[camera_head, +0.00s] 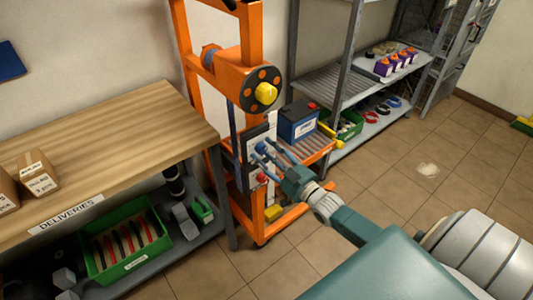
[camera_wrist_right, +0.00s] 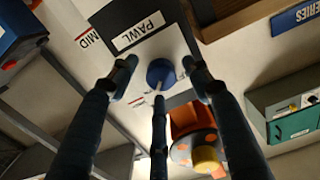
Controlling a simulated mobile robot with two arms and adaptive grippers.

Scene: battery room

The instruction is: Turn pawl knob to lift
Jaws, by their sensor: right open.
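The pawl knob (camera_wrist_right: 161,72) is a round blue knob with a white pointer line, on a light plate labelled PAWL (camera_wrist_right: 138,31) in the right wrist view. My right gripper (camera_wrist_right: 160,82) is open, its dark blue fingers spread around the knob with gaps visible; I cannot tell whether any finger touches it. In the head view my right gripper (camera_head: 264,160) reaches the panel on the orange lift (camera_head: 186,60), and the fingers hide the knob there. A MID mark (camera_wrist_right: 88,40) shows beside the plate. My left gripper is not in view.
The lift carries a black drum with a yellow hub (camera_head: 265,94); a blue battery (camera_head: 298,124) sits on rollers beside it. A wooden deliveries bench (camera_head: 110,150) stands left, grey shelving (camera_head: 340,90) behind. Tiled floor to the right is mostly clear.

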